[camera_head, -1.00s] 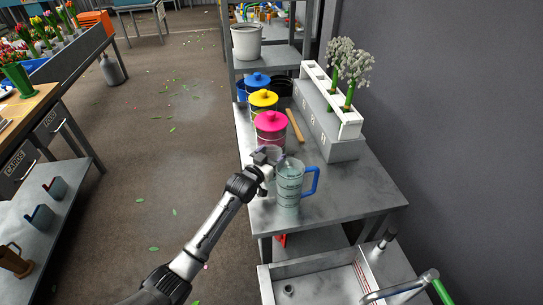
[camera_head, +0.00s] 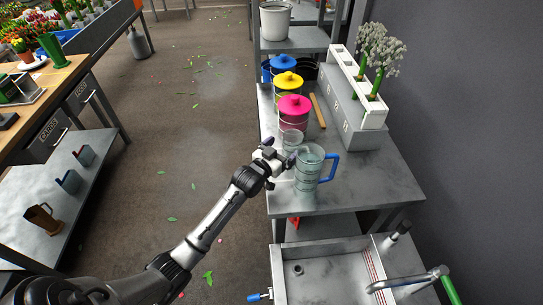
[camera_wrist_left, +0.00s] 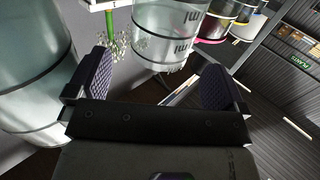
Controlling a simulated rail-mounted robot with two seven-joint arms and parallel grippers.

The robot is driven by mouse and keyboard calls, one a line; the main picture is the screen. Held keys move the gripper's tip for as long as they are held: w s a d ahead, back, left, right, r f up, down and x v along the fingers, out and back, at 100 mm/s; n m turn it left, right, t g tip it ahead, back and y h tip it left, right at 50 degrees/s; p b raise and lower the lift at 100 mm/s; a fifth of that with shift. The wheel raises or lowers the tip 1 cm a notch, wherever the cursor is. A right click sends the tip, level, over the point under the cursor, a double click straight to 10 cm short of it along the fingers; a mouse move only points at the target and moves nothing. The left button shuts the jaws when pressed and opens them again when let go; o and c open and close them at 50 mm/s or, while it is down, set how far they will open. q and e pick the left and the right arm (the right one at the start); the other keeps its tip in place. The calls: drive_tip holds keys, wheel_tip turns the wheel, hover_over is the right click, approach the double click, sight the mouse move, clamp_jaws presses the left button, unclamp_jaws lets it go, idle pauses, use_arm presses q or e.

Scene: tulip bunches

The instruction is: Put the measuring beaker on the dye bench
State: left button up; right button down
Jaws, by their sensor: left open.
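The measuring beaker (camera_head: 292,141), a clear vessel, stands on the grey dye bench (camera_head: 375,177), between the pink-lidded pot and a larger clear jug with a blue handle (camera_head: 308,173). My left gripper (camera_head: 282,160) is open and empty, just in front and left of the beaker, close beside the jug. In the left wrist view the beaker (camera_wrist_left: 170,35), with "ml" marks, is beyond the open fingers (camera_wrist_left: 155,82), apart from them. The jug (camera_wrist_left: 30,70) fills the left side there. My right gripper is not in view.
Pink (camera_head: 294,106), yellow (camera_head: 288,82) and blue (camera_head: 284,63) lidded pots line the bench's left edge. A sink (camera_head: 325,270) is in front. The bench's right front is clear.

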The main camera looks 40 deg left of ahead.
use_arm(q)
drive_tip(key=s+d+f, duration=0.1)
drive_tip(key=s, duration=0.2)
drive_tip(key=s+d+f+g, duration=0.1)
drive_tip(key=s+d, duration=0.1)
drive_tip(key=s, duration=0.1)
drive_tip(key=s+d+f+m+g+h+p, duration=0.1)
drive_tip(key=s+f, duration=0.1)
drive_tip(key=s, duration=0.1)
drive_tip(key=shift+s+d+f, duration=0.1)
drive_tip(key=shift+s+d, duration=0.15)
drive_tip(key=shift+d, duration=0.05)
drive_tip(key=s+d+f+g, duration=0.2)
drive_tip(key=s+d+g, duration=0.2)
drive_tip(key=s, duration=0.6)
drive_tip(key=s+d+f+m+g, duration=0.1)
drive_tip(key=s+d+f+g, duration=0.2)
drive_tip(key=s, duration=0.7)
drive_tip(key=s+d+f+m+g+h, duration=0.1)
drive_tip(key=s+d+f+g, duration=0.2)
drive_tip(key=s+d+g, duration=0.2)
drive_tip(key=s+d, duration=0.2)
drive_tip(key=s, duration=0.2)
drive_tip(key=shift+s, duration=0.4)
